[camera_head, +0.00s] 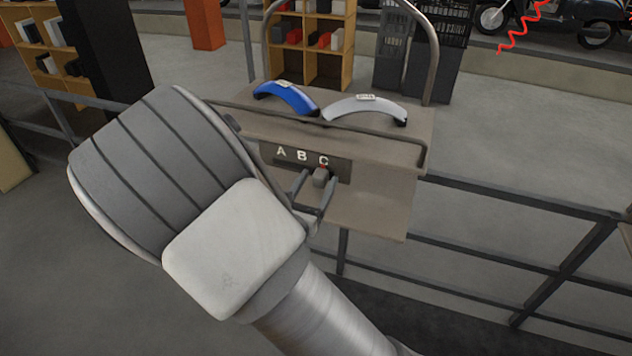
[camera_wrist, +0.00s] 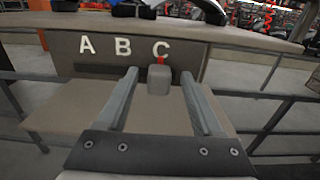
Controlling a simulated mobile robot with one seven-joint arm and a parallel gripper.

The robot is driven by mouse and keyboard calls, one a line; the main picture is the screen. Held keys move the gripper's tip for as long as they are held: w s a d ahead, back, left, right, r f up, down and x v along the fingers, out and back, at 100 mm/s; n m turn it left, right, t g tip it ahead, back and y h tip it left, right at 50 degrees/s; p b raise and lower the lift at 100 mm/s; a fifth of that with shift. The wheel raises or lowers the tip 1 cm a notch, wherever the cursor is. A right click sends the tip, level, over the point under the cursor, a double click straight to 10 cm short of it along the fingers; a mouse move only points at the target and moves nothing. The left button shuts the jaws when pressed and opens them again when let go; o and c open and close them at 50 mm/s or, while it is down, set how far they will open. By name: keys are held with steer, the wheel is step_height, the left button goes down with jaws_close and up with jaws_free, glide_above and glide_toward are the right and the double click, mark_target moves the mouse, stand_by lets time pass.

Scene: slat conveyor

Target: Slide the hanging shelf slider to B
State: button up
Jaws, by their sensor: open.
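The slider is a small grey knob (camera_head: 320,178) with a red mark above it, on a dark lettered panel (camera_head: 270,156) on the front of the hanging shelf (camera_head: 385,165). The knob sits under the letter C, to the right of B (camera_head: 301,155) and A. In the wrist view the knob (camera_wrist: 159,80) stands between my two fingers. My gripper (camera_head: 312,190) is open, one finger on each side of the knob. In the wrist view my gripper (camera_wrist: 160,85) shows gaps beside the knob. Whether a fingertip touches the panel I cannot tell.
Dark railings (camera_head: 500,255) run to the right and left.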

jaws_close()
stand_by(0.3)
stand_by(1.1)
